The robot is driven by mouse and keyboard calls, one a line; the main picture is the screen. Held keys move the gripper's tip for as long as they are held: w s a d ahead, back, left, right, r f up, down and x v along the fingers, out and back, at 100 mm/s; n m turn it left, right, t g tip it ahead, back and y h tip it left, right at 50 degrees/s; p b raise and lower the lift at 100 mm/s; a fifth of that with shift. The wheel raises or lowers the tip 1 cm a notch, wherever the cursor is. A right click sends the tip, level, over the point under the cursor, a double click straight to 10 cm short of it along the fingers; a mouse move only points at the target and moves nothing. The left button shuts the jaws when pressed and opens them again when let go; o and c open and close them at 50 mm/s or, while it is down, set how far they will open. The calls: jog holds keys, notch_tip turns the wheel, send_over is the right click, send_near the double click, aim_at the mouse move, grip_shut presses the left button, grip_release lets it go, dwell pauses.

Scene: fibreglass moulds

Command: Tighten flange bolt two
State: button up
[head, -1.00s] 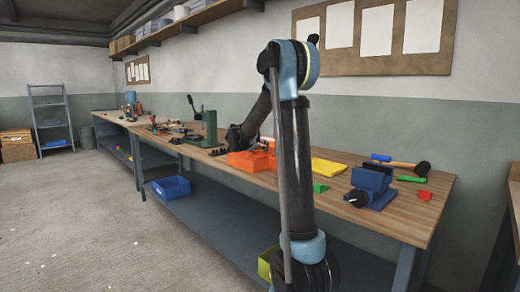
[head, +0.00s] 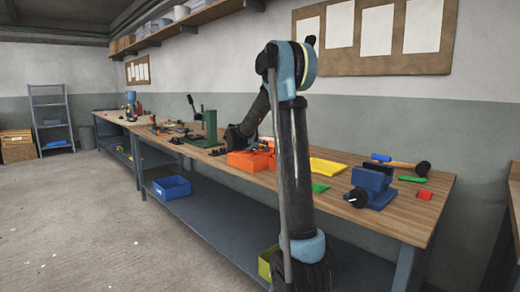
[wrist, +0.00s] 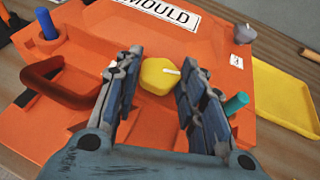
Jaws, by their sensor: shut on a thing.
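The orange mould (head: 248,161) lies on the workbench, partly behind my arm in the head view. In the wrist view the orange mould (wrist: 62,122) fills most of the picture and has a white "MOULD" label. A yellow bolt head (wrist: 158,76) with a white mark stands out of it. My gripper (wrist: 161,72) is shut on the yellow bolt head, one finger on each side. A blue pin (wrist: 46,23), a teal pin (wrist: 236,103) and a grey knob (wrist: 245,34) are also on the mould. No number is readable on the bolt.
A dark red handle (wrist: 60,85) rises left of my fingers. A yellow tray (wrist: 290,98) lies right of the mould. On the bench are a green press (head: 209,126), a blue vise (head: 372,187) and a mallet (head: 405,165).

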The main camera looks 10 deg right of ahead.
jog(key=shift+w+a+m+g+h, duration=0.2)
jog(key=shift+m+g+h, duration=0.45)
jog(key=shift+m+g, duration=0.25)
jog(key=shift+w+a+m+g+h, duration=0.2)
jog(key=shift+m+g+h, duration=0.5)
jog(key=shift+m+g, duration=0.2)
jog(key=shift+w+a+m+g+h, duration=0.2)
jog(key=shift+m+g+h, duration=0.55)
jog(key=shift+m, duration=0.25)
jog(key=shift+r, duration=0.1)
jog(key=o, duration=0.8)
jog(key=shift+d, duration=0.1)
jog(key=shift+s, duration=0.1)
jog(key=v, duration=1.2)
